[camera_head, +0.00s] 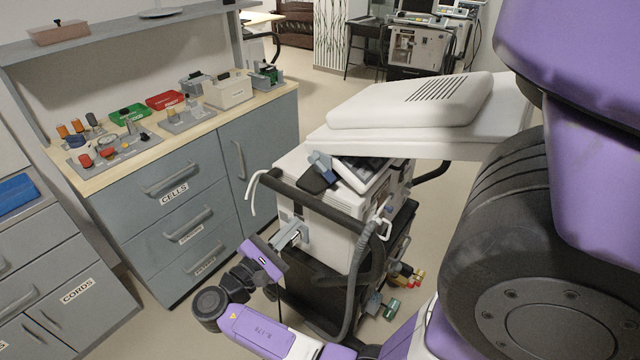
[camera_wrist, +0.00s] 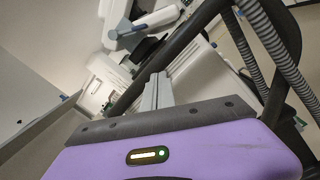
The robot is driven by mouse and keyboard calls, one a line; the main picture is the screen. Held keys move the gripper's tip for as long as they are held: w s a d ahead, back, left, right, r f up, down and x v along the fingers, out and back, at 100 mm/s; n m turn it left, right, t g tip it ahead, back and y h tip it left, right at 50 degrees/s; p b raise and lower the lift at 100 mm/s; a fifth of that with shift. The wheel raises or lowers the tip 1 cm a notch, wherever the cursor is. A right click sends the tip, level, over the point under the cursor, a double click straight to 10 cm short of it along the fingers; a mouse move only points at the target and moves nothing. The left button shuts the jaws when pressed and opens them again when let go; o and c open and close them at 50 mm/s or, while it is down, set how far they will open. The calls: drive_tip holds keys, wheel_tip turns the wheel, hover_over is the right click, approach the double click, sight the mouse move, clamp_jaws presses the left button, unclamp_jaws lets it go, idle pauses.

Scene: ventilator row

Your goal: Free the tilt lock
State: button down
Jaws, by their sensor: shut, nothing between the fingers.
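A white ventilator unit (camera_head: 325,225) stands on a dark wheeled cart, with a dark handle bar (camera_head: 318,207) across its front. A display panel (camera_head: 362,178) lies tilted back on top of it, with a blue part (camera_head: 320,164) at its left edge; in the wrist view a blue-tipped part (camera_wrist: 140,27) shows beyond the bar. I cannot tell for certain which part is the tilt lock. My gripper (camera_head: 294,230) is at the unit's front left, just below the bar. In the wrist view its grey fingers (camera_wrist: 158,92) are together and empty, close to the bar.
A white overhanging top (camera_head: 420,120) covers part of the unit from above. Grey corrugated hoses (camera_head: 360,265) hang at the cart's right. A drawer cabinet (camera_head: 190,195) with trays and small parts stands at the left. Some floor is clear between cabinet and cart.

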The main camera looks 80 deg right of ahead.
sight(324, 170)
wheel_tip(324, 170, up, 5)
drive_tip(key=m+g, duration=0.2)
drive_tip(key=g, duration=0.1)
drive_tip(key=shift+d+f+y, duration=0.1)
drive_tip(key=shift+f+y, duration=0.1)
drive_tip(key=shift+y, duration=0.1)
drive_tip(key=shift+s, duration=0.1)
drive_tip(key=p+x, duration=0.2)
drive_tip(key=x, duration=0.8)
drive_tip(key=shift+p, duration=0.4)
